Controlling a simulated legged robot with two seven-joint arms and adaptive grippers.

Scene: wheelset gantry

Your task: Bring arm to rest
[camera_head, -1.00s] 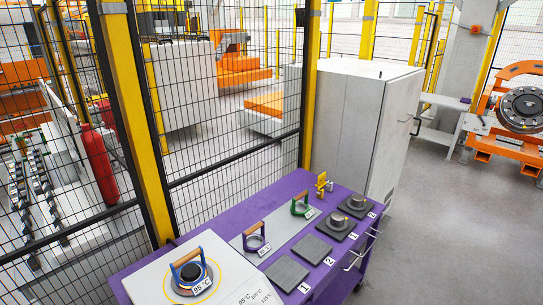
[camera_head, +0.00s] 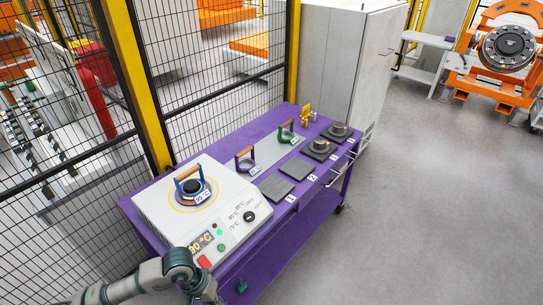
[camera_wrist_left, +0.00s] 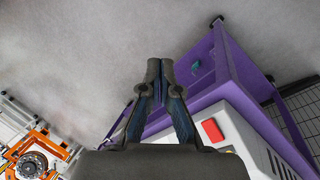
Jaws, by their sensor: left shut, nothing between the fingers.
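My left arm (camera_head: 130,286) comes in from the bottom left of the head view, its wrist bent down beside the near end of the purple workbench (camera_head: 262,251). In the left wrist view my left gripper (camera_wrist_left: 160,66) is shut and empty, its fingertips together. Behind it are bare floor and the purple bench side with a small teal part (camera_wrist_left: 195,68). The gripper seems clear of the bench, but the exact gap cannot be told. My right arm is not in view.
The white heater box (camera_head: 222,232), with a blue-handled ring on its plate and a red button (camera_head: 204,261), stands close to my left arm. Dark pads (camera_head: 276,187) and handled rings sit farther along. Mesh fence (camera_head: 230,70) runs behind; the grey floor (camera_head: 430,200) at right is clear.

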